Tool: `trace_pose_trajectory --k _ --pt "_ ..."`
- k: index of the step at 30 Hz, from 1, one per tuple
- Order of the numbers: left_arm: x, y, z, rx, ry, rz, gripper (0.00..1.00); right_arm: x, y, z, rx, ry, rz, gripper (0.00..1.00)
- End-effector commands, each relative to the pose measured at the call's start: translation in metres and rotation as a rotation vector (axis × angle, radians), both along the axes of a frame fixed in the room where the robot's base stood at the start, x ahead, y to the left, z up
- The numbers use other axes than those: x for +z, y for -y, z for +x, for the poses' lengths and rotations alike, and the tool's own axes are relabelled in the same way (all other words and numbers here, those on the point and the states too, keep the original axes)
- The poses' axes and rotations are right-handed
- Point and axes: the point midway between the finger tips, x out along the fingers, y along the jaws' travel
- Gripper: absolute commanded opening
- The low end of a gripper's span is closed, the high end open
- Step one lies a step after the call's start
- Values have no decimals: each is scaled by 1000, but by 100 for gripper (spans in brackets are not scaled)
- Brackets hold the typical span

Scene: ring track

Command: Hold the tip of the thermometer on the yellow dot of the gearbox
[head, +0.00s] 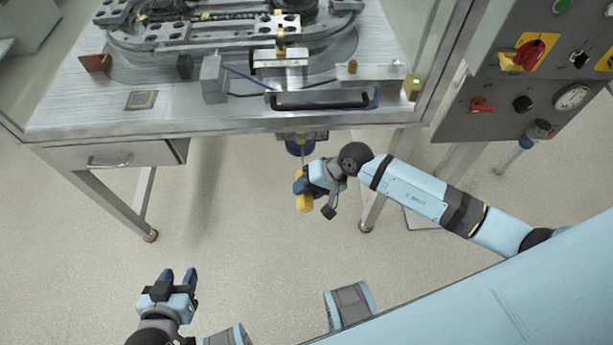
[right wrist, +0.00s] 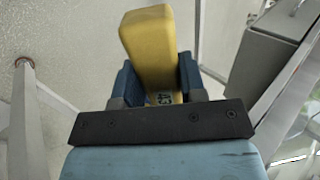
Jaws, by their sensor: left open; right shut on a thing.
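The yellow thermometer (head: 304,203) is held in my right gripper (head: 300,183) below the table's front edge. In the right wrist view, the yellow thermometer body (right wrist: 149,45) stands between the blue fingers (right wrist: 158,82). In the head view, a thin probe seems to run from it up toward a grey and blue unit under the table edge, which looks like the gearbox (head: 294,137). I cannot tell whether the tip touches it. No yellow dot can be made out on the unit. My left gripper (head: 178,279) is open and empty, low at the left above the floor.
The metal table (head: 70,112) carries the ring track (head: 180,37). A drawer with a handle (head: 108,161) hangs under its left side. A grey control panel (head: 530,85) with knobs stands at the right. Table legs flank open floor (head: 240,225).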

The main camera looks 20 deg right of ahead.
Motion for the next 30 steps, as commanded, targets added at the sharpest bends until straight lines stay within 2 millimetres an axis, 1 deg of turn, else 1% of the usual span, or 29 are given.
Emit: trace_pose_trajectory --k 6,30 --pt "6 0 0 0 0 0 43 1 -6 -22 1 0 0 11" --pt "24 0 0 0 0 0 43 1 -28 -97 0 0 0 11"
